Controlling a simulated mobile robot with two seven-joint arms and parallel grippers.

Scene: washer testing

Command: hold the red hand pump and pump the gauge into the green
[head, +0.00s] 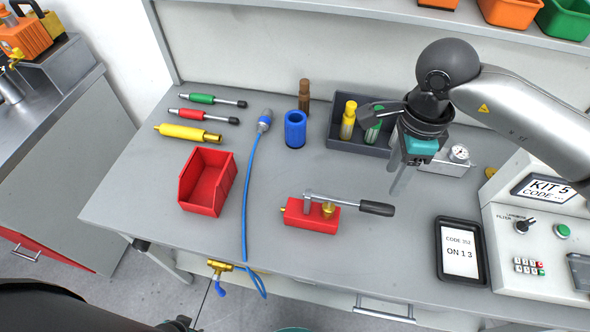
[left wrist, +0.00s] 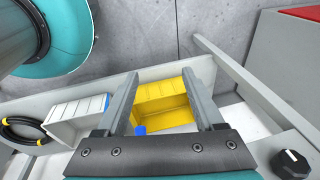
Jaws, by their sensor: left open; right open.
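The red hand pump (head: 311,218) lies on the grey bench, with a metal lever and a dark grip (head: 377,208) pointing right. A small round gauge (head: 459,153) is on a light grey block at the back right; its needle and coloured zones are too small to read. My right gripper (head: 398,178) is open and empty, pointing down over the bench behind and right of the pump, apart from it. My left gripper (left wrist: 162,100) is open and empty in the left wrist view, with a yellow bin (left wrist: 165,107) showing between and beyond its fingers.
A blue hose (head: 245,200) runs down the bench left of the pump. A red bin (head: 207,183), a blue cup (head: 295,130) and a dark tray (head: 340,140) stand around it. A code display (head: 460,250) and a control panel (head: 540,235) stand right.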

